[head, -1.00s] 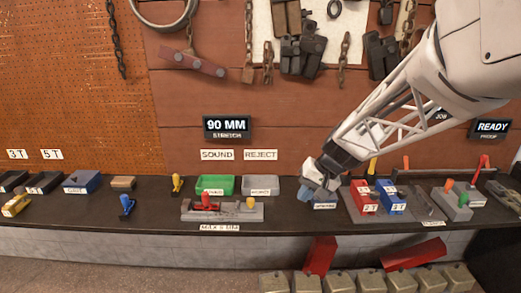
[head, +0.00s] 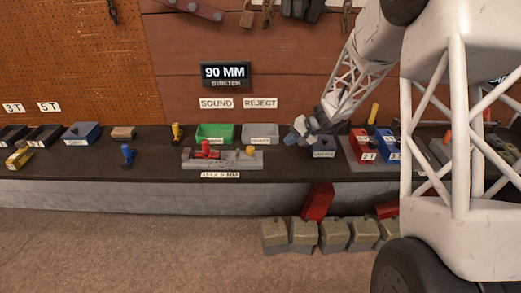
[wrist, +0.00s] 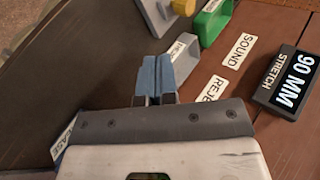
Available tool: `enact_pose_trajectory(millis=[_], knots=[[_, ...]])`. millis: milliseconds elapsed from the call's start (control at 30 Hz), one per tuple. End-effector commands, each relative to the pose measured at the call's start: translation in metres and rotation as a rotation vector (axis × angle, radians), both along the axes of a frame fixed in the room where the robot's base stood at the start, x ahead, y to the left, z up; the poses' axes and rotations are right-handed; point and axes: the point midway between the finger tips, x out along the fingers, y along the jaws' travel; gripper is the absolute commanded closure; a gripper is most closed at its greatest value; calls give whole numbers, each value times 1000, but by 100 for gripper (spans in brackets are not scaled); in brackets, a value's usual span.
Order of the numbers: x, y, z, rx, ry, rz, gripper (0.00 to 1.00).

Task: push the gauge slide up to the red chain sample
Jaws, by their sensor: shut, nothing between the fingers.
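The grey gauge (head: 190,164) lies on the bench below the green and grey trays. The red chain sample (head: 206,149) sits on its left half. The gauge slide, marked by a yellow knob (head: 250,150), is near the right end, with a gap between it and the red sample. My gripper (head: 293,138) is right of the gauge, above the bench and apart from the slide. In the wrist view its blue fingers (wrist: 157,78) are shut and empty. The grey gauge end (wrist: 156,18) and yellow knob (wrist: 183,6) show at the top there; the red sample is out of view.
The green tray (head: 215,142) and grey reject tray (head: 276,139) stand behind the gauge. A blue-knobbed piece (head: 128,163) stands left. A display (head: 225,73) reads 90 MM STRETCH.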

Motion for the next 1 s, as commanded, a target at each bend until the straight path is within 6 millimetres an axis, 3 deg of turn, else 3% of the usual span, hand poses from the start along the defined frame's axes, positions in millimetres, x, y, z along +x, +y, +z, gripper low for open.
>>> enact_pose_trajectory(millis=[667, 1000], knots=[[8, 2, -11, 11, -1, -8, 100], [14, 25, -33, 12, 1, -8, 100]])
